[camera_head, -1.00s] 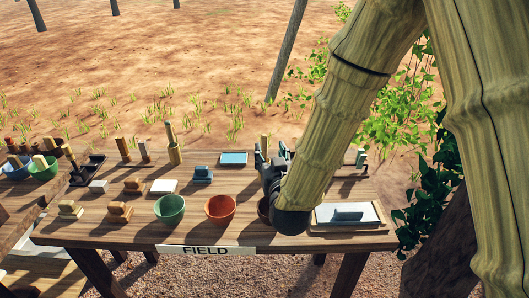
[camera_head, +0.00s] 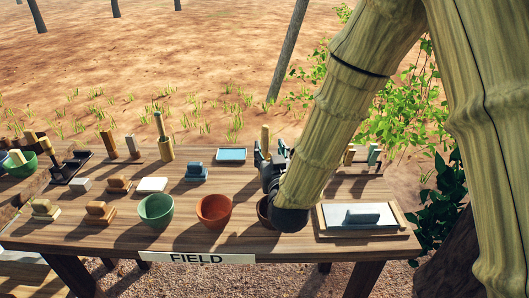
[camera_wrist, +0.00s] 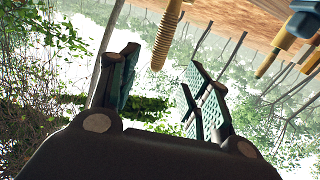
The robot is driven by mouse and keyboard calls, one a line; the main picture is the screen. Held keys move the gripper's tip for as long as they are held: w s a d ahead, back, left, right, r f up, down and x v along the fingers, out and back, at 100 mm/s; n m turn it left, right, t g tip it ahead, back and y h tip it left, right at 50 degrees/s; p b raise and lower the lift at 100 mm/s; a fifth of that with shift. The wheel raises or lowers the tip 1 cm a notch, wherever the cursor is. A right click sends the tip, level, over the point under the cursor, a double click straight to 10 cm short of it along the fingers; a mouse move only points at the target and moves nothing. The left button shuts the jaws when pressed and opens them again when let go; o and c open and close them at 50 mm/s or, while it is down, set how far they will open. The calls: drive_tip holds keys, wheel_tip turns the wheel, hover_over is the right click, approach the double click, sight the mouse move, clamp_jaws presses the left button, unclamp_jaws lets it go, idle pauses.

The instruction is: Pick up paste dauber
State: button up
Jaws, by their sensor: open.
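A ribbed wooden rod (camera_wrist: 165,38) shows at the top of the wrist view, in the picture between my fingers and apart from them. An upright tan stick (camera_head: 265,137) in the head view stands between my fingertips in the picture and may be the same thing. I cannot tell for sure which item is the paste dauber. My gripper (camera_head: 270,150) is open and empty over the table's right half; its spread fingers also show in the wrist view (camera_wrist: 160,75). My arm hides part of the table behind it.
On the table (camera_head: 110,232) stand a green bowl (camera_head: 156,210), a terracotta bowl (camera_head: 213,210), a partly hidden brown bowl (camera_head: 264,214), a framed slab (camera_head: 335,222), a blue tray (camera_head: 231,155) and a bamboo cup with a stick (camera_head: 165,149). A leafy bush is at right.

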sight(266, 138)
drive_tip(key=w, duration=0.5)
drive_tip(key=shift+a, duration=0.4)
drive_tip(key=shift+w+a+f+p, duration=0.1)
drive_tip(key=shift+w+p, duration=0.05)
drive_tip(key=shift+w, duration=0.6)
drive_tip(key=shift+w+a+f+p, duration=0.1)
drive_tip(key=shift+w+f+p, duration=0.05)
drive_tip(key=shift+w, duration=0.6)
drive_tip(key=shift+w+a+f+p, duration=0.1)
drive_tip(key=shift+w+p, duration=0.05)
drive_tip(key=shift+w, duration=0.6)
drive_tip(key=c, duration=1)
